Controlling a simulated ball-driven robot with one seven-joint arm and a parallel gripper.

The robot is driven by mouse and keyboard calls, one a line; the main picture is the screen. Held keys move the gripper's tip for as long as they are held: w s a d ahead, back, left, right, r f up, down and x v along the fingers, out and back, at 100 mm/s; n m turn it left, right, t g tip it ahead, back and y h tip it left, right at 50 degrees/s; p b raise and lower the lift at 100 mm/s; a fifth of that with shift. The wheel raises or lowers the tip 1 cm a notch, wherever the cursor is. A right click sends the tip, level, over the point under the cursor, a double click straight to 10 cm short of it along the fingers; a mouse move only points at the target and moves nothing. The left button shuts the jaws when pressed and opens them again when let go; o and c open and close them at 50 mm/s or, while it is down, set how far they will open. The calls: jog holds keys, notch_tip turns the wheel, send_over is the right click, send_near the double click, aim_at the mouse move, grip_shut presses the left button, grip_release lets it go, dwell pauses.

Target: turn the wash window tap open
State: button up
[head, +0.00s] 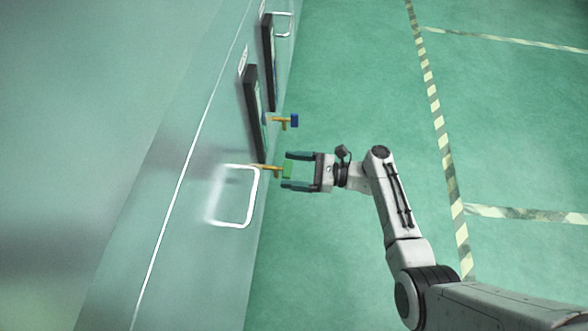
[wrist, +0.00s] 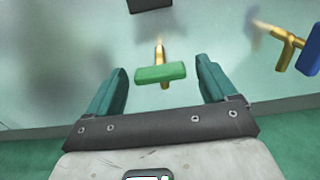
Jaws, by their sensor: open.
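A tap with a green bar handle (head: 288,169) on a brass stem sticks out from the machine's wall; the handle also shows in the wrist view (wrist: 160,73). My gripper (head: 285,171) is open, and its jaws point at the wall. In the wrist view my gripper (wrist: 164,66) has one finger on each side of the green handle, with a gap on both sides. A second tap with a blue handle (head: 295,120) stands farther along the wall, and shows at the right in the wrist view (wrist: 311,50). I cannot read any label naming either tap.
The pale wall (head: 150,200) carries a white bar handle (head: 255,195) close to the green tap. Dark-framed panels (head: 252,95) and (head: 268,60) sit farther along it. The green floor (head: 350,80) beside the wall is clear, with striped tape lines (head: 430,85).

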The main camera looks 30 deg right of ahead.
jog(key=c, duration=1.1)
jog(key=shift+o, duration=0.2)
jog(key=shift+n, duration=0.3)
jog(key=shift+n+b, duration=1.7)
jog(key=shift+n, duration=6.9)
